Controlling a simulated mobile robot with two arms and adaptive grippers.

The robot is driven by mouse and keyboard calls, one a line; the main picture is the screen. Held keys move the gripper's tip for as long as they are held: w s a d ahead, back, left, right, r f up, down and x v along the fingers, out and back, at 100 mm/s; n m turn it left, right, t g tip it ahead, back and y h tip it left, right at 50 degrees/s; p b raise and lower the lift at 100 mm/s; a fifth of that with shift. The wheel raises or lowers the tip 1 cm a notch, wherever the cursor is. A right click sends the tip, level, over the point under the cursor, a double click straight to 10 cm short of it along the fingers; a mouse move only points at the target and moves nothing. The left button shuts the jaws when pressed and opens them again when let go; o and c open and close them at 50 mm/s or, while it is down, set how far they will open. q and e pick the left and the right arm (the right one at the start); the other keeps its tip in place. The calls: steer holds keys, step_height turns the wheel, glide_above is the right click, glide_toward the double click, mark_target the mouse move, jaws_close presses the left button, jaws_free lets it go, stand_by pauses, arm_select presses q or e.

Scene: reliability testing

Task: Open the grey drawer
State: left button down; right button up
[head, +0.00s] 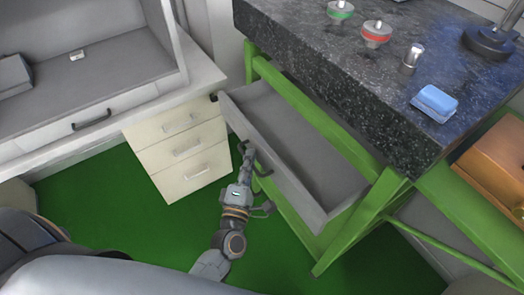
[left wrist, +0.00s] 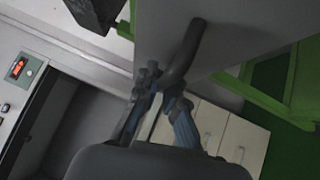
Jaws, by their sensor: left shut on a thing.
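The grey drawer (head: 310,150) is pulled out from under the dark stone worktop, and its empty inside shows. Its front (head: 282,178) faces my arm and carries a dark handle, which shows in the left wrist view (left wrist: 188,48). My left gripper (head: 248,155) is at the drawer front, shut on the handle. In the left wrist view its two fingers (left wrist: 160,95) close around the lower end of the handle. The exact contact is partly hidden by the fingers. My right gripper is not in view.
The granite worktop (head: 330,65) on a green frame (head: 360,235) holds a blue sponge (head: 434,102), several small items and a dark lamp base. A cream drawer unit (head: 182,150) stands left of the grey drawer. An orange-brown box (head: 495,165) sits at right.

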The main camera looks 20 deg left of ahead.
arm_select(q)
steer(key=s+a, duration=0.8)
steer(key=s, duration=0.2)
steer(key=shift+s+p, duration=0.15)
steer(key=shift+p, duration=0.15)
steer(key=c, duration=1.7)
jaws_free()
steer(key=s, duration=0.4)
steer(key=s+d+f, duration=0.1)
steer(key=s, duration=0.7)
steer(key=shift+d+f, duration=0.25)
steer(key=shift+f, duration=0.05)
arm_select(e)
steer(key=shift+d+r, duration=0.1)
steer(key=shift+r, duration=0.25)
arm_select(q)
steer(key=shift+w, duration=0.1)
